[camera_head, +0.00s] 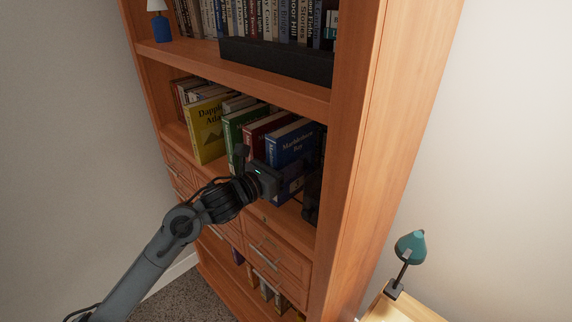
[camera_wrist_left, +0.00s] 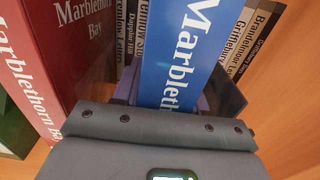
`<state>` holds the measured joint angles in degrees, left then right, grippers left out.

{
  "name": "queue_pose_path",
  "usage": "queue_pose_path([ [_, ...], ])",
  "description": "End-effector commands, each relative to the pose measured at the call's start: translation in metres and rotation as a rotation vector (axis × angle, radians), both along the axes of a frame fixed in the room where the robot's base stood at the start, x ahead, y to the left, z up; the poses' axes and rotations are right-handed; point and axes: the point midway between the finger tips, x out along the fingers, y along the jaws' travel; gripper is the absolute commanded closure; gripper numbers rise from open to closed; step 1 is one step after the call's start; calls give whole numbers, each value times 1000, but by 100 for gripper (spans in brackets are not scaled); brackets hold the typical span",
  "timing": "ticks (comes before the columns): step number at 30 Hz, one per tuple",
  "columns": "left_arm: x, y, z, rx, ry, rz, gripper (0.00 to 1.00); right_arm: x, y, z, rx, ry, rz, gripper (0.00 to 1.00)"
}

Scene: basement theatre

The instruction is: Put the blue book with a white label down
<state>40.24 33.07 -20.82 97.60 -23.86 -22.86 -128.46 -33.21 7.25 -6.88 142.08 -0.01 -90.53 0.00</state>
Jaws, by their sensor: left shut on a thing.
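The blue book (camera_head: 292,143) with white lettering "Marblethorn Bay" stands upright, slightly tilted, at the right end of the middle shelf. It also shows in the left wrist view (camera_wrist_left: 185,55), straight ahead of the gripper body. I see white lettering, but cannot make out a separate white label. My left gripper (camera_head: 278,182) is at the lower front of this book and shut on it. I cannot tell whether the book's bottom touches the shelf. My right gripper is not in view.
A red book (camera_head: 262,131), a green book (camera_head: 240,122) and a yellow book (camera_head: 207,130) stand to the left on the shelf (camera_head: 177,133). Darker books (camera_wrist_left: 250,40) stand behind. The cabinet's side panel (camera_head: 345,150) closes the right. A teal lamp (camera_head: 410,246) stands outside.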

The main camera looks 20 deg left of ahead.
Motion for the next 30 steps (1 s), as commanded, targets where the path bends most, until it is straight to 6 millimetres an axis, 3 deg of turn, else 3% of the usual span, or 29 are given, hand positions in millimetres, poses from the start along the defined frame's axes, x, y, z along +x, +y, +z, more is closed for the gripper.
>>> queue_pose_path([
  [17,0,1,-11,-2,-7,1,100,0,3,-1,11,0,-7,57],
  [18,0,1,-12,0,-2,1,52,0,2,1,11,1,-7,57],
  [22,0,1,-12,-1,-2,1,33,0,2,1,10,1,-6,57],
  [30,0,1,-11,-1,-2,1,33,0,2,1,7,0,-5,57],
])
